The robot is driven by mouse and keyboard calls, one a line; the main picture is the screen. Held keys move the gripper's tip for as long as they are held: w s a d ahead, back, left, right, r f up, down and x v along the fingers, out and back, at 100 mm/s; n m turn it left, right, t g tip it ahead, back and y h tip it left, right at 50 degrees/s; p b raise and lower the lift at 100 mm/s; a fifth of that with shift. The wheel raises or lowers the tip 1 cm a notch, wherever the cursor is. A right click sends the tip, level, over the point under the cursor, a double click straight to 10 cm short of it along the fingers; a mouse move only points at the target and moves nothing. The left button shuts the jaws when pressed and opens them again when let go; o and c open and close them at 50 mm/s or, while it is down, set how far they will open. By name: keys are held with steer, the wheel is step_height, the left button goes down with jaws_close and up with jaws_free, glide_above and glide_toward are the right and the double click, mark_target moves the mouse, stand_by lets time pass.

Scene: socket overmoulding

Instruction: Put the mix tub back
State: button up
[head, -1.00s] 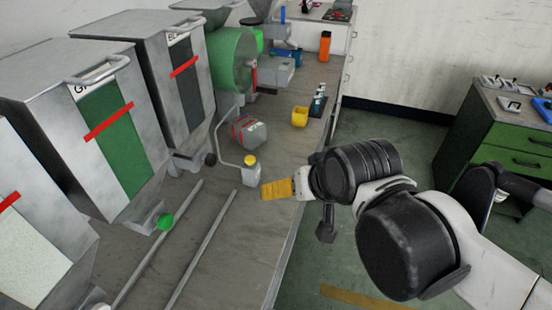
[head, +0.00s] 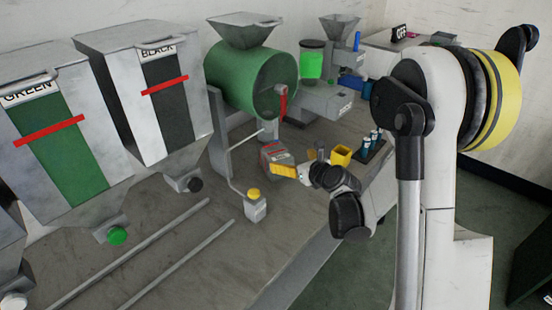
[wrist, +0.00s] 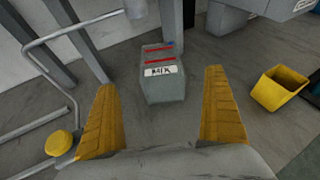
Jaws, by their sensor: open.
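The mix tub (head: 272,154) is a grey tub on the bench, below the green drum. In the wrist view the tub (wrist: 163,88) shows two red stripes and a white "MIX" label. My gripper (head: 285,171) has yellow fingers and is just in front of the tub, partly covering it in the head view. In the wrist view my gripper (wrist: 161,80) is open and empty, with the tub ahead between the two spread fingers. The fingers do not appear to touch the tub.
A yellow cup (head: 341,154) stands to the right. The green drum (head: 250,80) and its grey frame are behind the tub. Two rails (head: 180,275) lie at front left.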

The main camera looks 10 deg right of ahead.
mark_target(278, 153)
steer(key=b+x, duration=0.1)
steer(key=x, duration=0.2)
steer(key=b+x, duration=0.1)
steer(key=x, duration=0.2)
steer(key=b+x, duration=0.2)
steer(key=x, duration=0.2)
steer(key=shift+f, duration=0.35)
steer(key=shift+w+a, duration=0.1)
steer(key=shift+w, duration=0.3)
steer(key=c, duration=1.2)
steer(key=shift+r, duration=0.1)
steer(key=shift+c, duration=0.2)
